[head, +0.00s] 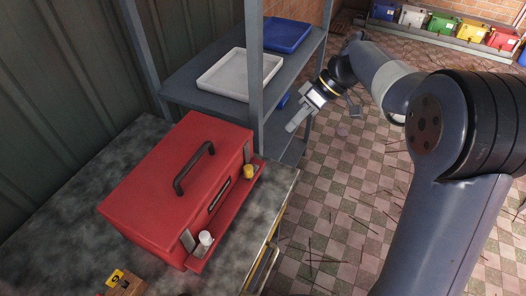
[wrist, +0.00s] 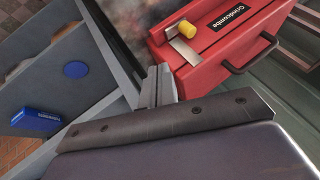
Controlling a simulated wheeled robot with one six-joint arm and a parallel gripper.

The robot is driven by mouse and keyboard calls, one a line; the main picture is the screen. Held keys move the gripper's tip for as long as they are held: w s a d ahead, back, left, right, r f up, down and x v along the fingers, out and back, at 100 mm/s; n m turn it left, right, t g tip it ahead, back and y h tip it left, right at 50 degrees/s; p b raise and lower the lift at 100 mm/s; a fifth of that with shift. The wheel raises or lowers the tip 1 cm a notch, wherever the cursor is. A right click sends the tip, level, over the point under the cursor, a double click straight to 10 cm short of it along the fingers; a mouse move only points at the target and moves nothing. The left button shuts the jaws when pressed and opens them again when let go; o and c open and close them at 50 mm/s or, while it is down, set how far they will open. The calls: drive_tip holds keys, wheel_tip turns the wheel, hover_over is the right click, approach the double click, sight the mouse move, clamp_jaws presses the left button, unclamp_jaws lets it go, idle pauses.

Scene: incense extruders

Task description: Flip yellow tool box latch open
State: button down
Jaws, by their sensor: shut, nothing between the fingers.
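A red tool box (head: 165,170) with a black handle sits on the workbench. Its latch with a yellow knob (head: 249,171) is at the right end of the front face, beside a grey metal plate. The yellow knob (wrist: 186,28) and its L-shaped plate (wrist: 183,51) also show in the wrist view. A second latch with a white knob (head: 205,237) is at the other end of the front. My gripper (head: 291,128) is shut and empty, up and to the right of the yellow knob in the head view, apart from the box. The shut fingers (wrist: 158,72) point toward the box.
A grey metal shelf (head: 205,77) behind the box holds a white tray (head: 238,76) and a blue tray (head: 286,36). Its post stands close to the box and my gripper. A small yellow-marked block (head: 122,281) lies on the workbench (head: 65,190). Tiled floor is open to the right.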

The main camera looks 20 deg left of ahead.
sight(251, 168)
drive_tip(key=x, duration=1)
drive_tip(key=shift+p, duration=0.4)
drive_tip(key=s, duration=0.1)
drive_tip(key=s+a, duration=0.1)
drive_tip(key=s, duration=0.1)
drive_tip(key=shift+s+p, duration=0.1)
drive_tip(key=shift+p, duration=0.25)
drive_tip(key=shift+s+a, duration=0.1)
drive_tip(key=shift+s, duration=0.2)
drive_tip(key=shift+s+f, duration=0.15)
drive_tip(key=shift+s, duration=0.15)
drive_tip(key=shift+s+a+b, duration=0.15)
drive_tip(key=shift+s+b, duration=0.85)
drive_tip(key=shift+s, duration=0.7)
